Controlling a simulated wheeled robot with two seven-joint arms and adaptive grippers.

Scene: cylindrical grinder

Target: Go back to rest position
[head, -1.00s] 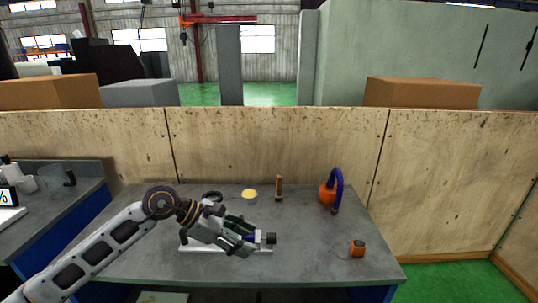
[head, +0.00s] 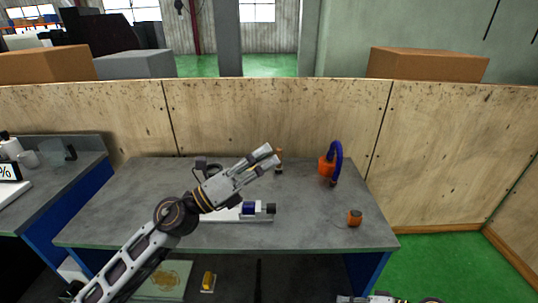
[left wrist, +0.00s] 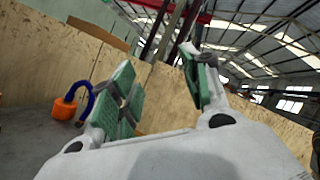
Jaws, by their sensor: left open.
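My left gripper (head: 267,157) is raised above the grey table, its fingers pointing up and to the right in the head view. It is open. In the left wrist view its two green-padded fingers (left wrist: 158,92) stand apart with nothing between them. Below it on the table is a device with a blue and dark cylinder (head: 258,208) on a white base, partly hidden by my arm. A small part of what looks like my right gripper (head: 375,299) shows at the bottom edge; its jaws are not clear.
On the grey table (head: 120,215) stand an orange pot with a blue hose (head: 327,166), a small orange-brown item (head: 355,218) and a brown-handled item (head: 279,160). A wooden partition (head: 275,115) closes off the back. Green floor (head: 450,265) lies free at right.

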